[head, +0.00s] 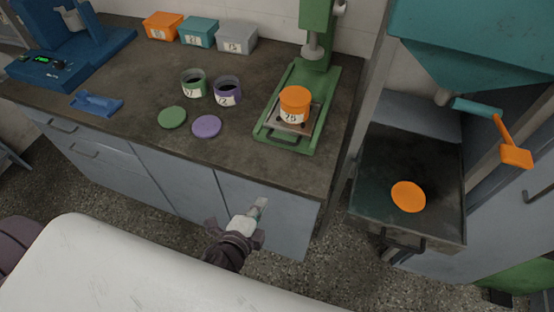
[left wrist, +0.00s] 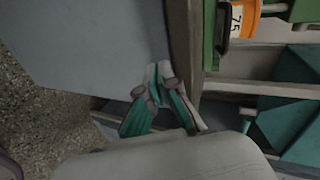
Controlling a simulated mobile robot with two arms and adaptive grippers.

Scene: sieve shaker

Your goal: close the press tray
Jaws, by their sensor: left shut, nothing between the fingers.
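The green press (head: 318,85) stands at the right end of the worktop. Its metal press tray (head: 289,127) has a dark handle at the front and carries an orange jar (head: 295,104) labelled 75. The tray appears to stick out toward the front of the press base; how far is hard to tell. The jar also shows at the top of the left wrist view (left wrist: 238,17). My left gripper (head: 259,207) is shut and empty, in front of the cabinet, below the worktop edge and apart from the tray. It also shows in the left wrist view (left wrist: 157,75). My right gripper is out of view.
A green pot (head: 194,87) and a purple pot (head: 228,98) stand left of the press, their lids in front. A dark open tray (head: 395,165) at the right holds an orange disc (head: 408,196). Cabinet fronts (head: 180,180) bound my left gripper's space.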

